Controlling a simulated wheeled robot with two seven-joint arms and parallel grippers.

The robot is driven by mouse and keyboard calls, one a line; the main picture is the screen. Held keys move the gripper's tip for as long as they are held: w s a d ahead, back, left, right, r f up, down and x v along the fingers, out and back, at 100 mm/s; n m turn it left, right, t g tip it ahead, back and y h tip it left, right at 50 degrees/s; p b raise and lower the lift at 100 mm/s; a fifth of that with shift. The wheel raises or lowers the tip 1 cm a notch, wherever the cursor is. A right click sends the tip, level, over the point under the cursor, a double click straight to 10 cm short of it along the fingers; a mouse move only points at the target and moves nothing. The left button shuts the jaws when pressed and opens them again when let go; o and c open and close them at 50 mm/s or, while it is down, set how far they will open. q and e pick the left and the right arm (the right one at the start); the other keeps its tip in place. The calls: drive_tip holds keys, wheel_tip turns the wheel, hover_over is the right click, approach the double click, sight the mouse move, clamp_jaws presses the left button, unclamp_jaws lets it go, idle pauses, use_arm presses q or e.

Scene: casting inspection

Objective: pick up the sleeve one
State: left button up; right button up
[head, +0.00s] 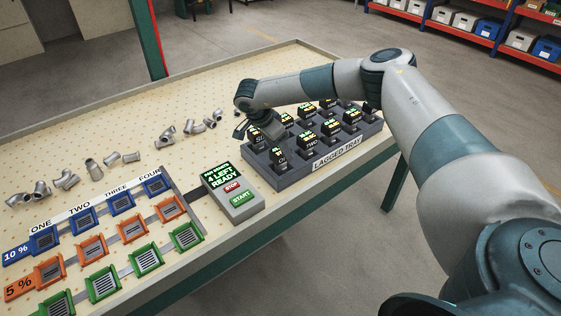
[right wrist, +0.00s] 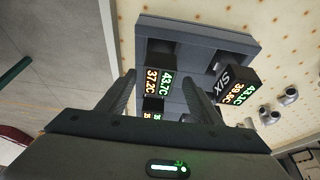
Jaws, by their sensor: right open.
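My right gripper (head: 240,131) is over the left end of the lagged tray (head: 327,164). In the right wrist view my right gripper (right wrist: 157,90) is open, with a dark block showing 43.7C and 37.2C (right wrist: 161,80) beyond and between its fingers. I cannot tell how close they are, and no contact is clear. A block marked SIX (right wrist: 237,86) is to the right of the fingers. Several similar blocks stand in the tray. No label reading sleeve is legible. A short straight grey casting (head: 94,169) lies among bent and branched castings on the table. My left gripper is not in view.
A control box (head: 232,191) reads "4 LEFT READY", with STOP and START buttons. Blue (head: 44,240), orange (head: 48,270) and green (head: 103,284) bins stand in rows at the front left. The perforated table top (head: 190,95) is clear toward the back.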

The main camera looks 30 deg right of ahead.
drive_tip(key=shift+d+f+p, duration=0.25)
drive_tip(key=shift+f+p, duration=0.15)
drive_tip(key=shift+p, duration=0.15)
drive_tip(key=p+x, duration=0.1)
drive_tip(key=x, duration=0.2)
drive_tip(key=shift+s, duration=0.15)
drive_tip(key=shift+d+f+p, duration=0.15)
drive_tip(key=shift+f+p, duration=0.2)
drive_tip(key=shift+f, duration=0.3)
drive_tip(key=shift+r, duration=0.1)
drive_tip(key=c, duration=1.4)
drive_tip(key=shift+c, duration=0.2)
